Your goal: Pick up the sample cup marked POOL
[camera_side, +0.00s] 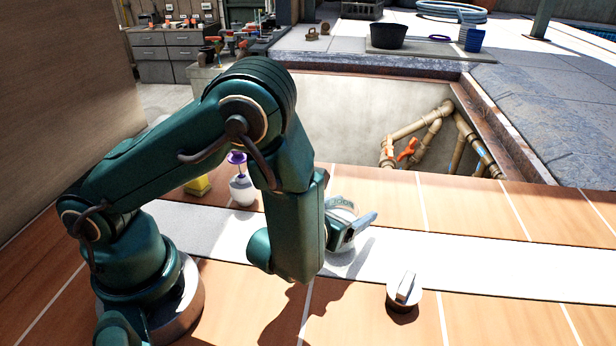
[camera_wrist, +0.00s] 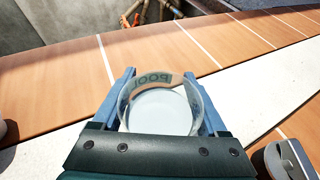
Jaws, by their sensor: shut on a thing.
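The sample cup marked POOL (camera_wrist: 160,106) is a clear round cup with a tan label band. The letters POOL show through its far wall in the wrist view. My gripper (camera_wrist: 160,100) has its blue fingers on both sides of the cup and is shut on it. In the side view the cup (camera_side: 340,208) is partly hidden behind my gripper (camera_side: 350,230). It is over the white strip of the tiled surface. I cannot tell whether its base touches the strip.
A round lidded item with a grey handle (camera_side: 404,291) stands at front right. A white container with a purple top (camera_side: 242,187) and a yellow block (camera_side: 197,185) stand behind my arm. Beyond the tiles is an open pit with tan pipes (camera_side: 420,125). The right-hand strip is clear.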

